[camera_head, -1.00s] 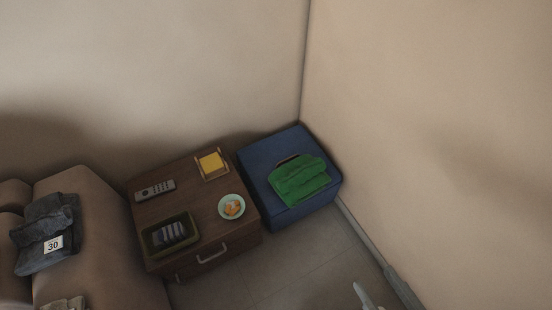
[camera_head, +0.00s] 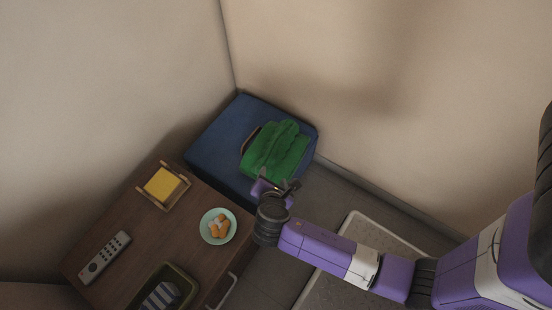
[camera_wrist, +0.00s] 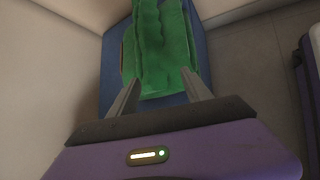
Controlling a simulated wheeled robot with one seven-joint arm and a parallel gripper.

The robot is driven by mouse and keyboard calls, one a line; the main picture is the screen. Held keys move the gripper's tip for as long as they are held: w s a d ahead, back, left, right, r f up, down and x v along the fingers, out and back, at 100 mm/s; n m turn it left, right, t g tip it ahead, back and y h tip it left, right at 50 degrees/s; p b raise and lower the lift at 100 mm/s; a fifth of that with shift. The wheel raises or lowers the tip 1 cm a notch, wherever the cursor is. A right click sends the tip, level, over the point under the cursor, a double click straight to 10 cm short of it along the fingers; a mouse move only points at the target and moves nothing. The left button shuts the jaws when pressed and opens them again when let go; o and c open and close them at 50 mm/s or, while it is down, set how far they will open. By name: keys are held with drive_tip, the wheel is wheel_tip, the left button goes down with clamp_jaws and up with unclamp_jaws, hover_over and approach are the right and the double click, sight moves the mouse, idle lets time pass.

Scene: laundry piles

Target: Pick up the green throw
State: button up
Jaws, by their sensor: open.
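The green throw (camera_head: 276,150) lies folded on top of the blue ottoman (camera_head: 218,143) in the corner of the room. A thin brown item (camera_head: 250,139) shows at its left edge, partly hidden. My gripper (camera_head: 278,188) is at the near edge of the ottoman, just in front of the throw. In the wrist view, the throw (camera_wrist: 160,50) lies ahead, between and beyond the two spread fingers of my gripper (camera_wrist: 160,88). The fingers are open and nothing is held. I cannot tell whether they touch the cloth.
A wooden side table (camera_head: 150,225) stands left of the ottoman. On it are a plate of food (camera_head: 218,226), a yellow item in a holder (camera_head: 163,187), a remote (camera_head: 105,257) and a dark green tray (camera_head: 187,283). Walls close in behind and to the right.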

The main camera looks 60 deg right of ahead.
sight(275, 145)
drive_tip(key=w+d+g+h+b, duration=0.1)
drive_tip(key=w, duration=0.1)
drive_tip(key=w+d+n+h+b, duration=0.1)
drive_tip(key=w, duration=0.1)
drive_tip(key=w+d+r+n+g+h+b, duration=0.1)
drive_tip(key=w+d+h, duration=0.1)
drive_tip(key=shift+g+b, duration=0.3)
drive_tip(key=shift+b, duration=0.1)
drive_tip(key=b+x, duration=0.1)
drive_tip(key=x, duration=0.1)
drive_tip(key=shift+d+f, duration=0.1)
drive_tip(key=shift+d, duration=0.15)
drive_tip(key=b+x, duration=0.1)
drive_tip(key=x, duration=0.1)
drive_tip(key=b+x, duration=0.1)
drive_tip(key=x, duration=0.1)
drive_tip(key=shift+s+f+b, duration=0.2)
drive_tip(key=shift+f+b, duration=0.05)
drive_tip(key=shift+b, duration=0.1)
drive_tip(key=shift+w+d+f, duration=0.1)
drive_tip(key=shift+w+d, duration=0.05)
drive_tip(key=shift+d, duration=0.35)
clamp_jaws()
drive_tip(key=shift+w+a, duration=0.1)
